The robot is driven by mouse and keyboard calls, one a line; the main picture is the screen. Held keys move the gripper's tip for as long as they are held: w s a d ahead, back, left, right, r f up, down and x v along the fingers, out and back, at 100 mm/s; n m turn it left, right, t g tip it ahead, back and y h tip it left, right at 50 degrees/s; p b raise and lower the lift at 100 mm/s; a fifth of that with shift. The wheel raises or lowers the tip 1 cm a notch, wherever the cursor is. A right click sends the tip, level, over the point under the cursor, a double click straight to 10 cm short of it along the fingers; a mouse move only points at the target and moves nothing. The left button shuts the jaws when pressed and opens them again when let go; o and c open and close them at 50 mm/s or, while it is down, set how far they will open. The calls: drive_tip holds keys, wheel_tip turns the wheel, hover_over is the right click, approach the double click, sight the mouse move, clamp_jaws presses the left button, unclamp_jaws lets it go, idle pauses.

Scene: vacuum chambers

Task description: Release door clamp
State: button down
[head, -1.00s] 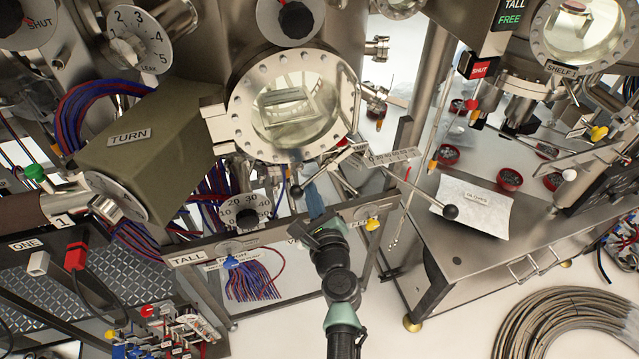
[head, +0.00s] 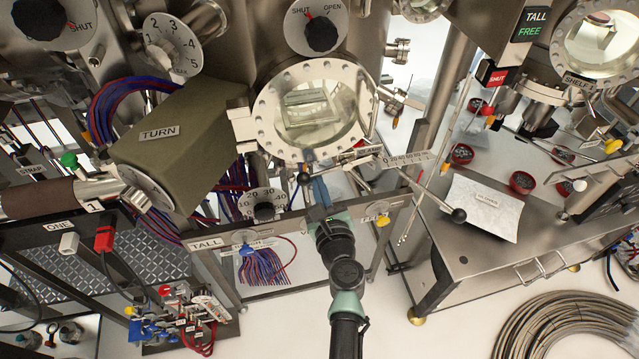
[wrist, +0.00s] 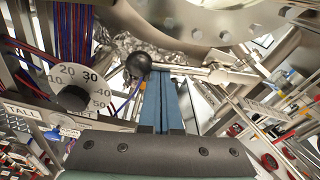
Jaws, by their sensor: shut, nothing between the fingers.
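The chamber door is a round flanged window (head: 315,110) in the head view; its lower rim also shows in the wrist view (wrist: 195,22). Below it is a clamp with a small label (head: 362,154) and a metal lever rod (wrist: 188,68) ending in a black ball (wrist: 138,64). The ball shows small in the head view (head: 304,180). My gripper (head: 318,188) is below the door, its blue fingers (wrist: 170,78) together and empty. In the wrist view the fingertips are close to the lever, just right of the ball; I cannot tell whether they touch.
A dial (head: 264,206) and blue-red wires are left of my gripper. A second ball-ended rod (head: 458,215) with a scale reaches out at right. A frame bar labelled TALL (head: 207,243) runs below.

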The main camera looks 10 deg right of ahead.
drive_tip(key=shift+r, duration=0.1)
wheel_tip(320, 180, down, 5)
drive_tip(key=b, duration=0.5)
drive_tip(key=s+r+p, duration=0.2)
drive_tip(key=s, duration=0.7)
drive_tip(key=shift+d+r, duration=0.2)
drive_tip(key=shift+d, duration=0.2)
